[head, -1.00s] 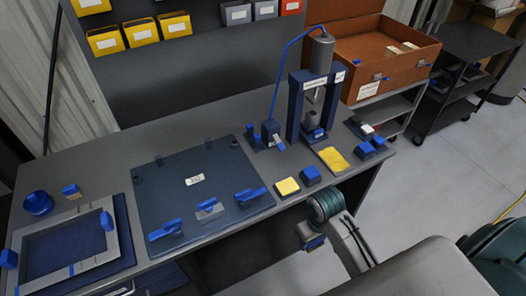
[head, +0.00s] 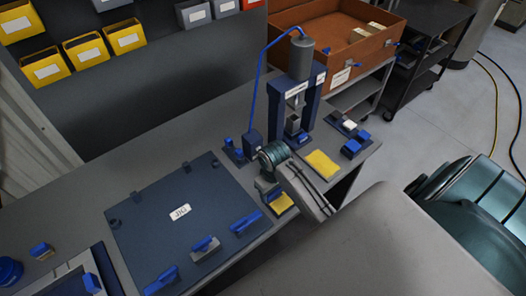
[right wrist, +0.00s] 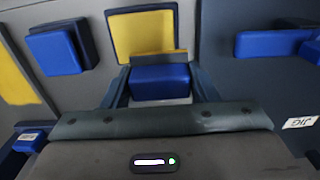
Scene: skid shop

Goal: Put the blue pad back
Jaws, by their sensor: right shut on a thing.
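The blue pad (right wrist: 160,82) is between the fingers of my right gripper (right wrist: 160,88), which is shut on it in the right wrist view. A thin grey strip shows along its far edge. In the head view my right gripper (head: 268,188) hangs over the bench's front edge area, and only a bit of blue shows below it. A yellow square pad (right wrist: 140,35) with a dark rim lies just beyond the held pad; in the head view it is partly covered by my gripper. A second blue block (right wrist: 53,52) on a dark base lies to the left in the wrist view. My left gripper is out of view.
A dark jig board (head: 180,235) with blue clamps (head: 246,221) lies left of my gripper. A press (head: 302,90) stands behind. A yellow sheet (head: 322,165) and small blue blocks (head: 352,148) lie to the right. A brown crate (head: 345,75) stands at the back.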

